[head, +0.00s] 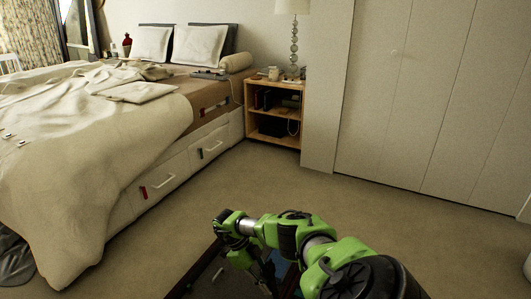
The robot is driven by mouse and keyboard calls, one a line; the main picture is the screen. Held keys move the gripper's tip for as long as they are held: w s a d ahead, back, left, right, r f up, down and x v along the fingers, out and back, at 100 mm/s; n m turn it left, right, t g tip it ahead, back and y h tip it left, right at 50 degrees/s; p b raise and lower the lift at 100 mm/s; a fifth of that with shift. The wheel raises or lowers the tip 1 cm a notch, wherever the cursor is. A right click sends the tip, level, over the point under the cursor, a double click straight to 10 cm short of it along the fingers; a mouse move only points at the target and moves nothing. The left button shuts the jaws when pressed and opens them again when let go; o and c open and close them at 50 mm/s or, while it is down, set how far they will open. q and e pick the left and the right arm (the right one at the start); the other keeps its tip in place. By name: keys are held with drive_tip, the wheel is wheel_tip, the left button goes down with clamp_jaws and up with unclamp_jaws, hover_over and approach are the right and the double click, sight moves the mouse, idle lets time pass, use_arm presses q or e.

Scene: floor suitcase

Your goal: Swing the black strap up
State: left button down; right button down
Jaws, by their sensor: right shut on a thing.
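The open suitcase (194,272) lies on the floor at the bottom edge of the head view, and only its far part shows, with a dark reddish rim and a grey inside. My right arm reaches in from the lower right, over the suitcase. My right gripper (266,280) points down at the suitcase and is shut on the black strap, which is too dark and too covered by the fingers and arm to make out clearly. My left gripper is out of view.
A bed (60,190) with a beige cover and drawers stands at the left. A wooden nightstand (274,84) with a lamp (293,45) is at the back, beside a white closet (420,100). Open carpet (290,180) lies between them and the suitcase.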

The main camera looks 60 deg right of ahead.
drive_tip(key=c, duration=1.9)
unclamp_jaws()
drive_tip(key=shift+f, duration=0.1)
drive_tip(key=v, duration=1.2)
drive_tip(key=shift+w, duration=0.2)
